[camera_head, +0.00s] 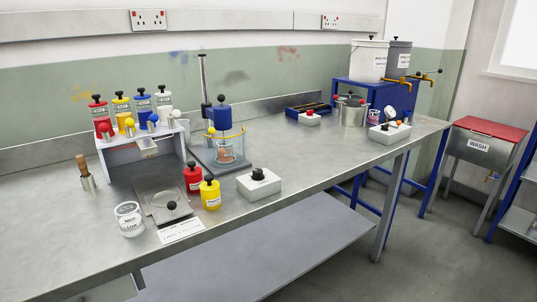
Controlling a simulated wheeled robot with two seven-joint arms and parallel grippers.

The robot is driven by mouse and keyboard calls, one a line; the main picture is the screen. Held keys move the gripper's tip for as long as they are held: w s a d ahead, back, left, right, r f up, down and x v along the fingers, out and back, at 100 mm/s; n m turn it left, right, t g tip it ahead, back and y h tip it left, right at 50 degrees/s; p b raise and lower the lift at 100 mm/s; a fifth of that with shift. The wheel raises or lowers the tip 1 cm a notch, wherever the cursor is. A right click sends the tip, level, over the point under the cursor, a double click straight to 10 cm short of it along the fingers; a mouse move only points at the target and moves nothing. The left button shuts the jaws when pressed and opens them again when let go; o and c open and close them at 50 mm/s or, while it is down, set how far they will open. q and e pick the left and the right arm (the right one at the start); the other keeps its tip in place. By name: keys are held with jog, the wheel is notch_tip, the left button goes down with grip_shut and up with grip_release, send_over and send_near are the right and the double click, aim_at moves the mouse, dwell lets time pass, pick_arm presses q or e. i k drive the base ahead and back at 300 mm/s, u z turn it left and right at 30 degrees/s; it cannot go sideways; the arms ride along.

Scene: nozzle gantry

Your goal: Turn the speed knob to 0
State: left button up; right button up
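A black knob (258,174) sits on top of a small white control box (262,190) near the front edge of the bench, right of the yellow bottle. The knob's pointer and any speed marks are too small to read. The box stands just in front of a mixer (222,115) with a blue motor head on a tall post and a clear guard around a vessel. Neither of my grippers shows in this view.
Red (193,181) and yellow (211,197) bottles stand left of the box. A scale (164,203) and white tub (129,219) lie further left. A white box with a gauge (389,133) stands far right. Bench right of the knob box is clear.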

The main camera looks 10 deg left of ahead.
aim_at(257, 173)
jog(key=u, duration=0.6)
jog(key=i, duration=0.85)
jog(key=u, duration=0.8)
